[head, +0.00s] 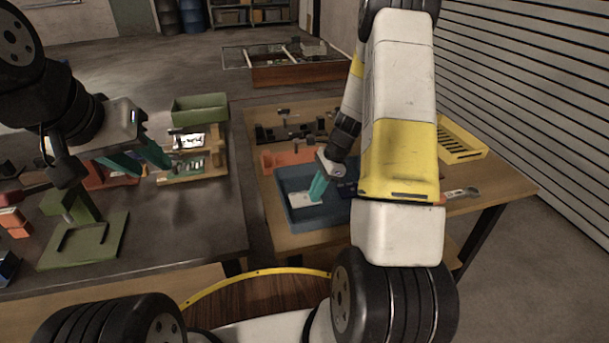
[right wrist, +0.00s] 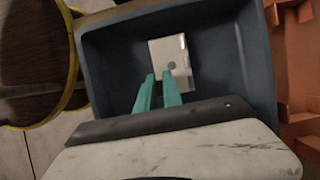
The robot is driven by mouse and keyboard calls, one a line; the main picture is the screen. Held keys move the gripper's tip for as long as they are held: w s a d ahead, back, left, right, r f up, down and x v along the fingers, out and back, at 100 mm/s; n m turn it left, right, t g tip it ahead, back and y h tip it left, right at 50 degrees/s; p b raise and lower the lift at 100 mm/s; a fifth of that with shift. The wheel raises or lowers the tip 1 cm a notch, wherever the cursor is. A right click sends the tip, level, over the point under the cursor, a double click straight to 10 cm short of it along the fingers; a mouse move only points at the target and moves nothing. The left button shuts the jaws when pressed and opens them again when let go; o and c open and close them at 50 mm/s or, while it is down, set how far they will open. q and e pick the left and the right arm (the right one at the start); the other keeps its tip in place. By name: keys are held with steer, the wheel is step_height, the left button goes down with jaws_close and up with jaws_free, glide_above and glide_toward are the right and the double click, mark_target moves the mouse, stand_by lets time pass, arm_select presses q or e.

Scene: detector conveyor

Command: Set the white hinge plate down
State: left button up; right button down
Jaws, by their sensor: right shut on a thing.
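The white hinge plate (head: 305,199) is over the blue tray (head: 281,179) on the right-hand wooden table. In the right wrist view the plate (right wrist: 174,57) is a pale rectangle with a round mark, inside the outline of the tray (right wrist: 108,72). My right gripper (head: 318,189) points down into the tray, its teal fingers (right wrist: 159,88) shut on the plate's near edge. I cannot tell whether the plate touches the tray floor. My left gripper (head: 150,164) is over the dark left table, its teal fingers apart, with nothing seen between them.
A green bin (head: 200,110) and a wooden rack (head: 192,172) stand near my left gripper. A green stand (head: 85,235) is at the left. An orange tray (head: 280,160) adjoins the blue tray. A yellow crate (head: 459,140) is at the far right of the wooden table.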

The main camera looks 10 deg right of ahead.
steer(key=shift+f, duration=0.1)
steer(key=c, duration=1.5)
jaws_free()
step_height(320, 180, up, 18)
steer(key=s+d+n+t, duration=0.1)
steer(key=s+d+n, duration=0.1)
steer(key=n, duration=0.1)
steer(key=s+a+r+n+t+h, duration=0.1)
steer(key=s+a+r+n+t, duration=0.1)
steer(key=s+r+n, duration=0.5)
steer(key=s+a+r+n+t+h, duration=0.1)
steer(key=s+a+r+n+t, duration=0.2)
steer(key=s, duration=0.9)
steer(key=shift+s+a+r+n, duration=0.4)
steer(key=shift+a+r+n, duration=0.9)
steer(key=shift+r+n, duration=1.05)
